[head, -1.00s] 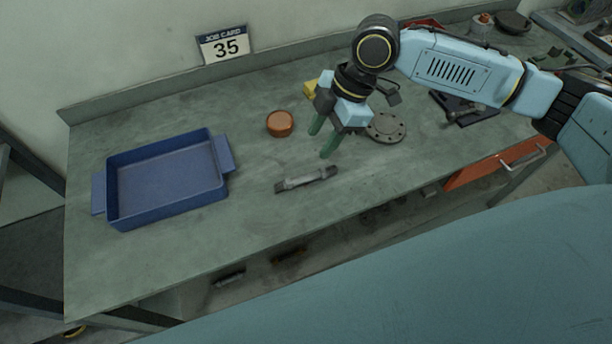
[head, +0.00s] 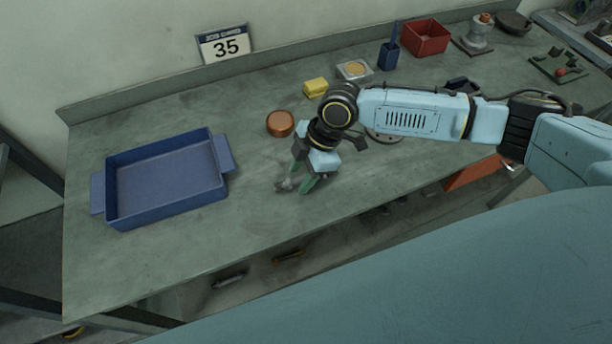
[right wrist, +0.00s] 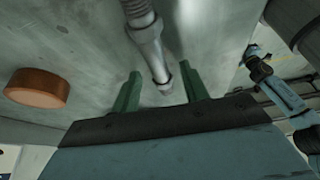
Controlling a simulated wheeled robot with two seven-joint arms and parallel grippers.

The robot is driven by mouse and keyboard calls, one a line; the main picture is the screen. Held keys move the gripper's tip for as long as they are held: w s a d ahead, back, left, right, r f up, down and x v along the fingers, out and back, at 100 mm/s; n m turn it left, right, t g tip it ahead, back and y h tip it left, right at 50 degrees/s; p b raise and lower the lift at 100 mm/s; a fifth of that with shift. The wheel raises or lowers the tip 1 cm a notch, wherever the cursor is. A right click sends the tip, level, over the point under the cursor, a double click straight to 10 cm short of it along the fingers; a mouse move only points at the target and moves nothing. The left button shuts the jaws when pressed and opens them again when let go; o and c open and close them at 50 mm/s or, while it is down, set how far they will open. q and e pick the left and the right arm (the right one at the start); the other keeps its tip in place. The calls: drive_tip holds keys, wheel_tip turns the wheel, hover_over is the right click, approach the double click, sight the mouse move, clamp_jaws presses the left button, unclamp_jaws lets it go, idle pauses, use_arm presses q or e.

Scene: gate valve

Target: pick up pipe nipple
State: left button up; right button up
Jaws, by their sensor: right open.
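The pipe nipple (head: 284,187) is a short grey metal tube with threaded ends, lying on the workbench. In the head view its right part is hidden by my right gripper (head: 299,184). In the right wrist view the pipe nipple (right wrist: 150,42) runs from the top edge down to between the two green fingers of the right gripper (right wrist: 162,84). The fingers are open, one on each side of it, with a gap visible on both sides. My left gripper is not in view.
A blue tray (head: 112,220) sits on the left of the workbench (head: 150,262). An orange-brown round piece (head: 280,123) lies behind the gripper. A yellow block (head: 316,87), a blue holder (head: 388,56) and a red bin (head: 425,38) stand farther back. The bench front is clear.

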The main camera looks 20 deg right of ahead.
drive_tip(key=shift+a+f, duration=0.1)
drive_tip(key=shift+f, duration=0.25)
clamp_jaws()
drive_tip(key=shift+r, duration=0.1)
